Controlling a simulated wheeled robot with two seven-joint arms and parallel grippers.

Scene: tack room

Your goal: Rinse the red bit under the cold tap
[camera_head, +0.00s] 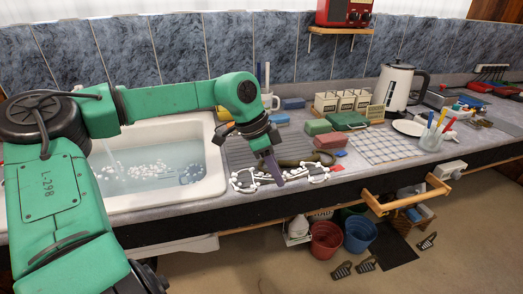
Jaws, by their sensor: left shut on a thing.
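My left gripper (272,168) reaches down at the counter's front edge, right of the sink, shut on the middle of a bit. The bit's pale, ring-like cheekpieces show at the left and right (309,174) of the jaws. Its middle is hidden by the fingers, and I cannot make out red on it. The white sink (205,188) holds water with foam and a dark blue round thing in it. A thin stream of water (111,158) falls into its left side. The tap is hidden behind my left arm. My right gripper is not in view.
A grey draining mat (238,153) lies beside the sink. Behind the bit are a red block (329,140) and green boxes (345,120). A white kettle (396,88) and a cup of pens (431,137) stand to the right. Buckets (326,240) stand on the floor below.

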